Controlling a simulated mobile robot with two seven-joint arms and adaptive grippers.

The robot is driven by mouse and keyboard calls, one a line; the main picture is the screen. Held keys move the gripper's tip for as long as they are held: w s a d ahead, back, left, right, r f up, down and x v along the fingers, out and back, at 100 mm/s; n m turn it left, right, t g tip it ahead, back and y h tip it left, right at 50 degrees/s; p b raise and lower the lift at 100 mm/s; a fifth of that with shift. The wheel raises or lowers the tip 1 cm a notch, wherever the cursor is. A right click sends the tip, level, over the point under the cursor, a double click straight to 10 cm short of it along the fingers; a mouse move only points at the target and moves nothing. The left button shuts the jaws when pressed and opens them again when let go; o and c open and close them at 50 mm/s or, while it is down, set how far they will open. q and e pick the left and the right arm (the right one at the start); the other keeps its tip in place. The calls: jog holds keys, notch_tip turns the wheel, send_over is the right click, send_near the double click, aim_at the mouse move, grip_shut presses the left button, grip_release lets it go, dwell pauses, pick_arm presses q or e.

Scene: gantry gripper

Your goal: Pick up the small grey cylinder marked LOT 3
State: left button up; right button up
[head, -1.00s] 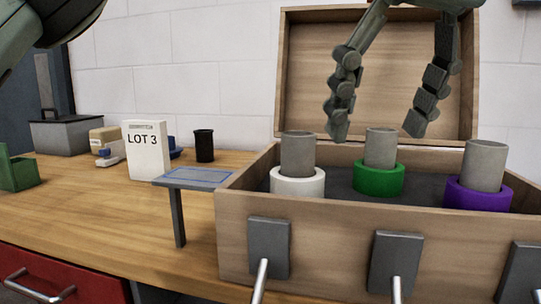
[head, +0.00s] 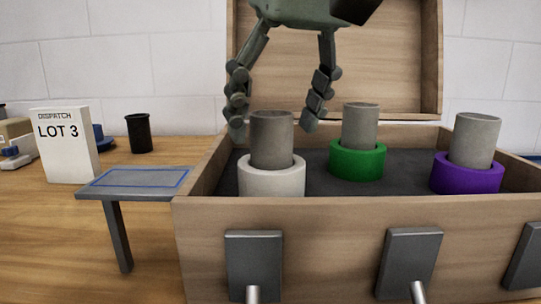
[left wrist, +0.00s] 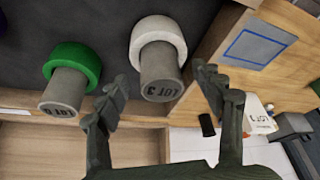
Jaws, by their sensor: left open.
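A small grey cylinder (head: 272,140) stands upright in a white ring (head: 271,182) at the left of an open wooden case. In the left wrist view, the cylinder (left wrist: 161,72) has LOT 3 on its top. My left gripper (head: 273,126) is open and empty, pointing down, with its fingertips at the height of this cylinder's top. In the left wrist view, the fingers (left wrist: 164,82) show on either side of the cylinder, apart from it. Similar grey cylinders stand in a green ring (head: 357,163) and a purple ring (head: 466,176). My right gripper is out of view.
The case's front wall (head: 330,222) and raised lid (head: 385,65) bound the space. Left of it are a small stand (head: 115,181) with a blue outline, a white DISPATCH LOT 3 card (head: 66,150) and a black cup (head: 138,134).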

pick_arm(q)
jog(key=shift+x, duration=1.45)
jog(key=shift+c, duration=0.6)
jog(key=shift+r, duration=0.1)
grip_shut()
